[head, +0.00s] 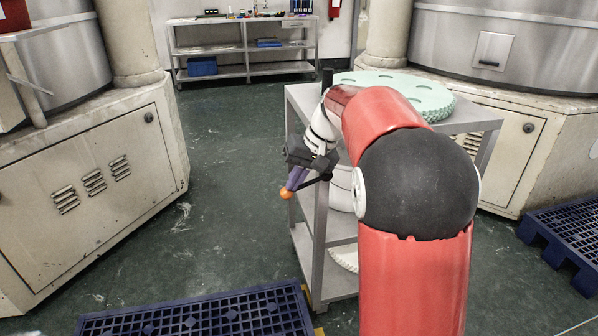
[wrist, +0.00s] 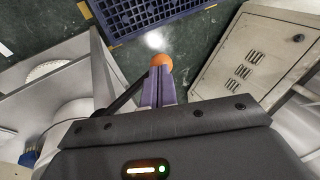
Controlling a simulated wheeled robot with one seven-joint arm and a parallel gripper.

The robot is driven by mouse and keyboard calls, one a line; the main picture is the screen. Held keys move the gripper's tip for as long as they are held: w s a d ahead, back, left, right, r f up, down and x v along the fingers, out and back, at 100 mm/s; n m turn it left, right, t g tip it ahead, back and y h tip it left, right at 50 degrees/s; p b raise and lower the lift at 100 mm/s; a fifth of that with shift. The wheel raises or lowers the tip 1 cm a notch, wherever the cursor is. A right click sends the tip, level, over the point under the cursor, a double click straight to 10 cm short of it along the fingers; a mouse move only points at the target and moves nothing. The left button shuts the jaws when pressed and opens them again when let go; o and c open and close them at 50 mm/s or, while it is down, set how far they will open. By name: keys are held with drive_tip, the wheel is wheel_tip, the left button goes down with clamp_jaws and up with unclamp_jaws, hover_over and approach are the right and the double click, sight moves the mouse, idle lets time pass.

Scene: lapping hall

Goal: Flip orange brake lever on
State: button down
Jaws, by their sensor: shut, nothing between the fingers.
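The brake lever's orange knob (head: 286,193) is at the left side of the grey cart (head: 319,230), beside its front post. In the wrist view the orange knob (wrist: 161,60) is just beyond my fingertips, with a thin dark rod (wrist: 128,97) running up to it from the cart side. My gripper (head: 294,180) points down and forward beside the cart. In the wrist view its purple fingers (wrist: 158,84) are together, with nothing between them. The tips look at or very close to the knob; whether they touch it I cannot tell. Part of the rod is hidden.
A pale green disc with holes (head: 420,95) lies on the cart top. A blue pallet (head: 215,315) is on the floor in front, another (head: 570,240) at right. Machine cabinets (head: 90,190) stand on both sides. Green floor is clear left of the cart.

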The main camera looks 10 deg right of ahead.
drive_tip(key=shift+f+h, duration=2.25)
drive_tip(key=shift+h, duration=0.05)
drive_tip(key=shift+s+d+f, duration=0.1)
drive_tip(key=shift+f, duration=0.05)
wheel_tip(320, 180, up, 14)
drive_tip(key=s+a+p, duration=0.1)
drive_tip(key=s+p, duration=0.1)
drive_tip(key=shift+p, duration=0.4)
